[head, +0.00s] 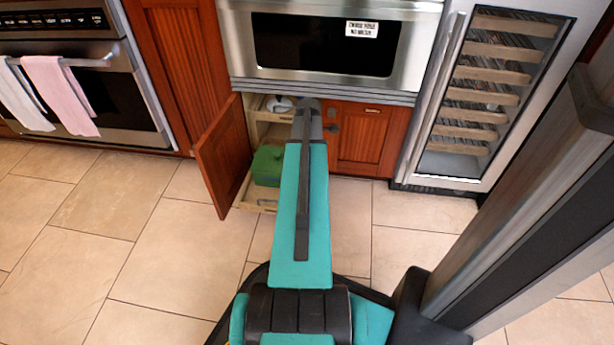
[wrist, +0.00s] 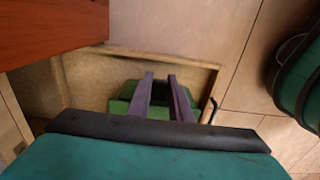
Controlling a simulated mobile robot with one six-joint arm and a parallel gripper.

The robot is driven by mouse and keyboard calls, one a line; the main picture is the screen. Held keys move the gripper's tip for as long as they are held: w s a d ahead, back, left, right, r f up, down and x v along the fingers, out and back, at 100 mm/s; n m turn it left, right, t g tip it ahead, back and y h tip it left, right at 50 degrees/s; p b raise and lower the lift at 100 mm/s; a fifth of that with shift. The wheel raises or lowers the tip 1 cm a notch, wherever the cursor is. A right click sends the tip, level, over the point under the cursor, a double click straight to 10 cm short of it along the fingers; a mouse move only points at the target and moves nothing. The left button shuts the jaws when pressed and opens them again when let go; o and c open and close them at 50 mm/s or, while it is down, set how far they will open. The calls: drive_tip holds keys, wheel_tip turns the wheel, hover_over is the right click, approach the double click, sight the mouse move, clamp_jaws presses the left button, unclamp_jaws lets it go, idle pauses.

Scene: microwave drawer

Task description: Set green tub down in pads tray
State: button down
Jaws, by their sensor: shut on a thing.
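The green tub (head: 267,166) is at the lower pull-out wooden tray (head: 256,205) of the open cabinet, left of my arm in the head view. In the wrist view the tub (wrist: 122,104) shows around and below my gripper (wrist: 160,76), within the outline of the light wooden tray (wrist: 195,62). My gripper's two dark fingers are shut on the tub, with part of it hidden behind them. I cannot tell whether the tub's base touches the tray floor. No pads can be made out. In the head view my arm hides the gripper.
The red-brown cabinet door (head: 222,153) stands open left of the tray. An upper shelf or tray holds a pale object (head: 280,104). The microwave (head: 325,45) is above, and a wine cooler (head: 482,90) stands right. The tiled floor (head: 160,245) in front is clear.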

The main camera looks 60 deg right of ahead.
drive_tip(key=shift+f+b, duration=1.4)
drive_tip(key=shift+f, duration=1.15)
drive_tip(key=c, duration=1.6)
unclamp_jaws()
drive_tip(key=shift+r, duration=0.15)
drive_tip(key=shift+r+p, duration=3.2)
drive_tip(key=shift+r, duration=2.7)
